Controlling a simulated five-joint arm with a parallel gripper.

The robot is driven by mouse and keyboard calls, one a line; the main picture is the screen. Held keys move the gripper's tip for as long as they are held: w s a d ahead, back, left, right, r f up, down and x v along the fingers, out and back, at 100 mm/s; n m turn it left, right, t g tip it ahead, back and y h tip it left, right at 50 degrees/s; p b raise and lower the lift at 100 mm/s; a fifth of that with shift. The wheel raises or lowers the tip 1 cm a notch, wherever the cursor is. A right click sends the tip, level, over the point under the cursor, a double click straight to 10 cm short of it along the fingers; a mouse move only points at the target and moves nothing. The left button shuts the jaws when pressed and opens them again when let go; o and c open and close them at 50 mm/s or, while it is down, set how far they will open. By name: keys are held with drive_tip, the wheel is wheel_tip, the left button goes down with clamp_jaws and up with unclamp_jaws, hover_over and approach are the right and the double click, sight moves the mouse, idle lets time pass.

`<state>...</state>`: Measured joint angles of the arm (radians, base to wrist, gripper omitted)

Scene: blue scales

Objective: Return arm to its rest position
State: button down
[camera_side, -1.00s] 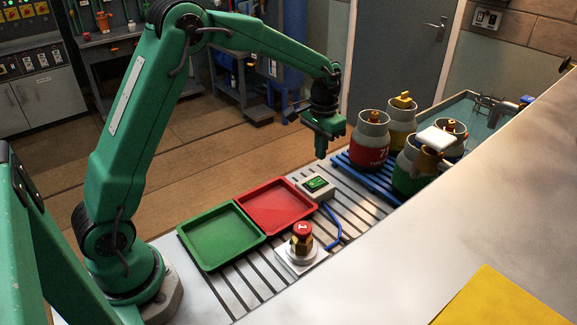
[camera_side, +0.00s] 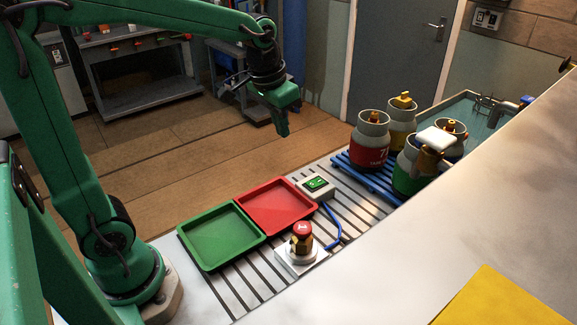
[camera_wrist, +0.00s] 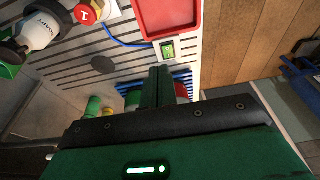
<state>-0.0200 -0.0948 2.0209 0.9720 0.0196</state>
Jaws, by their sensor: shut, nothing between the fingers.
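The red-topped brass valve (camera_side: 301,238) stands upright on a small white scale at the front.
Several gas cylinders, one red (camera_side: 371,145), stand on a blue rack (camera_side: 352,172). A yellow sheet (camera_side: 497,299) lies at front right.

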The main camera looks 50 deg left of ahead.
drive_tip(key=s+t, duration=0.2)
drive_tip(key=s, duration=1.3)
drive_tip(key=shift+d+r+t, duration=0.2)
drive_tip(key=shift+d+t, duration=0.15)
drive_tip(key=shift+t, duration=0.05)
drive_tip(key=c, duration=2)
unclamp_jaws()
drive_tip(key=o, duration=0.7)
drive_tip(key=shift+w+d+r, duration=0.1)
drive_tip(key=shift+r, duration=0.05)
drive_tip(key=shift+c, duration=0.2)
drive_tip(key=o, duration=0.4)
drive_tip(key=shift+w+d+r+m, duration=0.2)
drive_tip(key=shift+m, duration=0.1)
drive_tip(key=o, duration=0.9)
drive_tip(key=w+d+r+m, duration=0.1)
drive_tip(key=w+d+r+m+g, duration=0.1)
drive_tip(key=shift+w+d+r+h, duration=0.15)
drive_tip(key=shift+r+h, duration=0.15)
drive_tip(key=shift+o, duration=0.2)
drive_tip(key=w+d+r+m+g, duration=0.2)
drive_tip(key=d+m, duration=0.5)
drive_tip(key=d, duration=0.4)
drive_tip(key=w+d+r+m+g, duration=0.2)
drive_tip(key=w+d+r+m, duration=0.3)
drive_tip(key=d+m, duration=0.3)
drive_tip(key=w+d, duration=0.1)
drive_tip(key=d, duration=0.2)
drive_tip(key=shift+d+g, duration=0.3)
drive_tip(key=shift+d, duration=0.1)
